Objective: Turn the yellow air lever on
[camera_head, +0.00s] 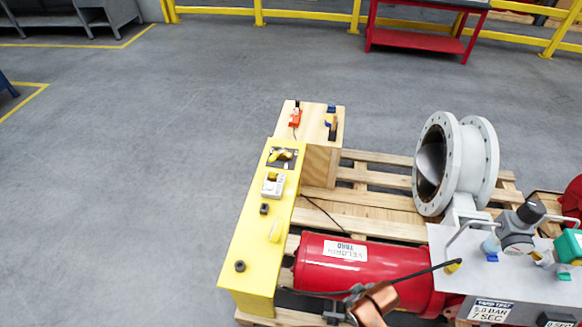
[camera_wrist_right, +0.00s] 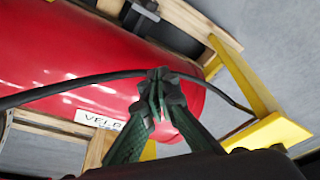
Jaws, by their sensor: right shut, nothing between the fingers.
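The yellow stand (camera_head: 247,245) carries a yellow lever-like handle (camera_head: 281,155) on a dark plate near its far end. My right gripper (camera_head: 356,293) is over the red cylinder (camera_head: 318,263), well to the right of the stand's near end. In the right wrist view its fingers (camera_wrist_right: 160,90) are shut together and empty, in front of the red cylinder (camera_wrist_right: 75,50). My left gripper is not in view.
A black cable (camera_wrist_right: 65,88) crosses at my right fingertips; contact is unclear. A grey panel (camera_head: 475,275) with a regulator (camera_head: 516,230) stands at right. A grey flanged valve (camera_head: 455,165) sits on the wooden pallet (camera_head: 375,210). A wooden box (camera_head: 320,160) adjoins the stand. Floor left is clear.

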